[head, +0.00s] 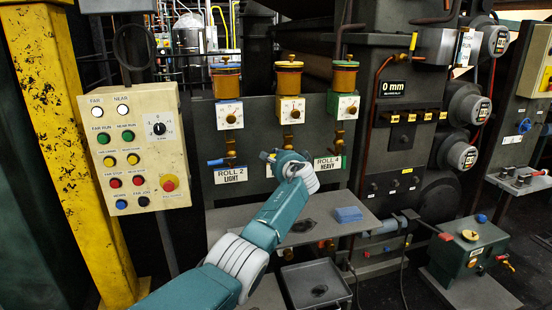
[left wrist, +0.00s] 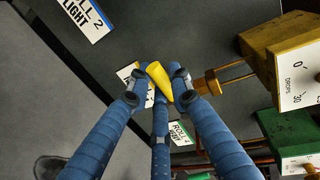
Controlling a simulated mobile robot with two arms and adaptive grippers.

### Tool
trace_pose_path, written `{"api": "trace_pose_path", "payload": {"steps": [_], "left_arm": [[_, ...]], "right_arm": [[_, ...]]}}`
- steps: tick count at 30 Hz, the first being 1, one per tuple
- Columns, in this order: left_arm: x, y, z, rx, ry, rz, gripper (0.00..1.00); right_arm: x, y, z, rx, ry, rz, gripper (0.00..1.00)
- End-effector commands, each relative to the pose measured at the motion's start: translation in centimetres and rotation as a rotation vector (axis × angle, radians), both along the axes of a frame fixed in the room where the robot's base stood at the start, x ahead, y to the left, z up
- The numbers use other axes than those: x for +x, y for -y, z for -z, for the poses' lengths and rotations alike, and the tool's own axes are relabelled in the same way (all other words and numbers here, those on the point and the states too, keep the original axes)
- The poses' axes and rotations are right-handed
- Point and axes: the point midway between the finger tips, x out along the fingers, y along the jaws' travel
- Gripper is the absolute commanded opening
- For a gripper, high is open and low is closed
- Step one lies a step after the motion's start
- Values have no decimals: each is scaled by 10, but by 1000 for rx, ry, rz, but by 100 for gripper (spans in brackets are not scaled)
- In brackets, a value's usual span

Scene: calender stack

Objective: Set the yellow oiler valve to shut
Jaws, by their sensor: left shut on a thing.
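The middle oiler (head: 289,83), with a yellow cap, hangs on the dark panel above a brass valve (head: 289,140). My left gripper (head: 270,157) is at this valve, just below the oiler. In the left wrist view the yellow valve handle (left wrist: 157,77) lies between the fingers of my left gripper (left wrist: 158,91), which is shut on it. The brass valve stem (left wrist: 222,80) runs right from there towards the oiler body. My right gripper is not in view.
Roll labels (head: 233,175) sit beneath. A control box (head: 133,150) stands left.

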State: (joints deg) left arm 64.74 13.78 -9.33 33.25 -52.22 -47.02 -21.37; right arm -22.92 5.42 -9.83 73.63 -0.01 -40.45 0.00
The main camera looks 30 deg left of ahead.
Motion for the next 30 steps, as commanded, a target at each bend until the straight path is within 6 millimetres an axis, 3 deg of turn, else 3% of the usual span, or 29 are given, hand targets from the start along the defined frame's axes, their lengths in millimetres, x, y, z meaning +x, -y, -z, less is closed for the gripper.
{"api": "trace_pose_path", "payload": {"steps": [6, 7, 9, 20, 30], "left_arm": [[0, -1, -5, 9, 3, 1, 0], [0, -1, -5, 9, 3, 2, 26], [0, -1, -5, 9, 4, 1, 38], [0, 1, -2, 5, 2, 2, 38], [-20, 24, -8, 3, 4, 4, 38]], "right_arm": [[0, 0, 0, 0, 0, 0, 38], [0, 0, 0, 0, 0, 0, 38], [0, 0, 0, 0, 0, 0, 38], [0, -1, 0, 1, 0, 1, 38], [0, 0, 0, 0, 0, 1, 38]]}}
